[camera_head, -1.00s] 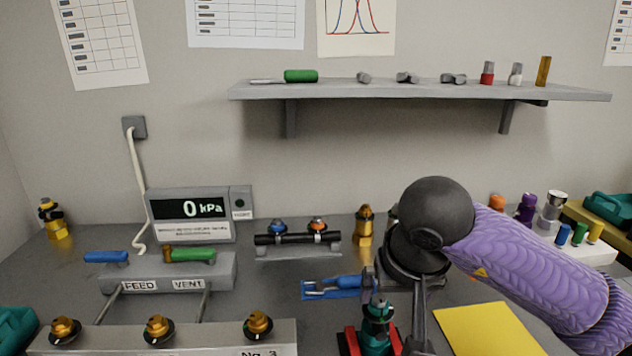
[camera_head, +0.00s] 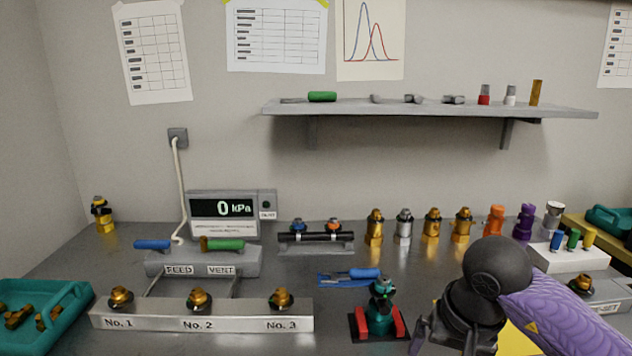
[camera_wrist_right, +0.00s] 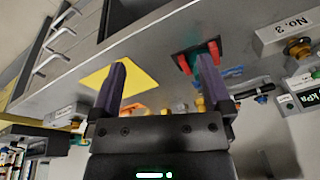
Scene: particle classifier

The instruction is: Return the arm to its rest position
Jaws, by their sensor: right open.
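My right arm (camera_head: 560,310), in a purple sleeve, comes in from the lower right in the head view. Its black gripper (camera_head: 440,343) hangs above the table, to the right of the teal fitting in the red-jawed holder. In the right wrist view the two fingers of the right gripper (camera_wrist_right: 172,88) stand wide apart with nothing between them. The yellow sheet (camera_wrist_right: 120,85) lies on the table beyond the fingers and shows partly behind the arm in the head view (camera_head: 518,338). My left gripper is not in view.
The teal fitting (camera_head: 380,300) stands upright in its red-jawed holder (camera_head: 357,326). The No. 1–3 block (camera_head: 240,322) is at the front left, beside a teal tray (camera_head: 70,300). Several brass, steel and coloured fittings line the back. A white rack (camera_head: 572,261) is at the right.

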